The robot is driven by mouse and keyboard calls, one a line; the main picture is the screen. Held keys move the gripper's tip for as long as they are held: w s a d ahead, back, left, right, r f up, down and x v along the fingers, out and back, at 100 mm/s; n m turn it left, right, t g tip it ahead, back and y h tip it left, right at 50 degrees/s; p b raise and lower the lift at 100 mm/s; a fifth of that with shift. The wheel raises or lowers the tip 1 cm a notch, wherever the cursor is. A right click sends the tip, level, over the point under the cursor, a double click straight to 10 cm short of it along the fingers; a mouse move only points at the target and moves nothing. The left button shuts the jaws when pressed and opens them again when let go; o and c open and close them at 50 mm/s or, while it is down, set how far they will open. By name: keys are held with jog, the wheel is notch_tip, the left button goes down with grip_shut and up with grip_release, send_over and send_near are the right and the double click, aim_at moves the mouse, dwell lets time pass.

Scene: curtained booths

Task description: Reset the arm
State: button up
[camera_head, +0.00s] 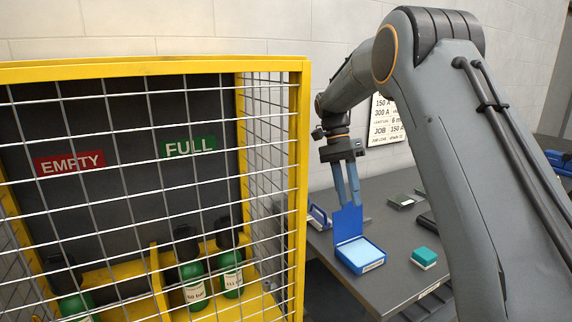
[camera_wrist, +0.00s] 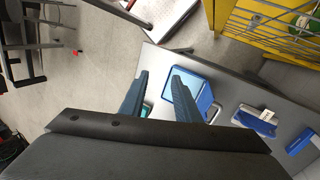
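My gripper (camera_head: 348,203) hangs from my raised arm with its fingers pointing down above a grey bench (camera_head: 395,285). In the wrist view my gripper (camera_wrist: 159,75) has two blue-grey fingers standing apart with nothing between them. A blue case (camera_head: 360,254) with a light blue inside and a raised lid lies on the bench below the fingers. In the head view the fingertips overlap the lid's top edge; I cannot tell whether they touch. The case also shows in the wrist view (camera_wrist: 205,98), partly behind one finger.
A yellow mesh cage (camera_head: 303,150) with EMPTY and FULL signs and green bottles (camera_head: 194,285) stands left of the bench. A teal-topped block (camera_head: 424,257) and other small items lie on the bench. A chair (camera_wrist: 35,40) stands on open floor in the wrist view.

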jog(key=s+d+f+n+t+y+b, duration=0.1)
jog(key=s+f+n+b, duration=0.3)
jog(key=s+f, duration=0.6)
jog(key=s+d+f+n+t+y+b, duration=0.1)
jog(key=s+f+n+t+b, duration=0.3)
jog(key=s+f, duration=0.5)
jog(key=s+n, duration=0.2)
jog(key=s, duration=0.5)
jog(key=shift+s+f+n, duration=0.25)
jog(key=shift+f+n, duration=0.15)
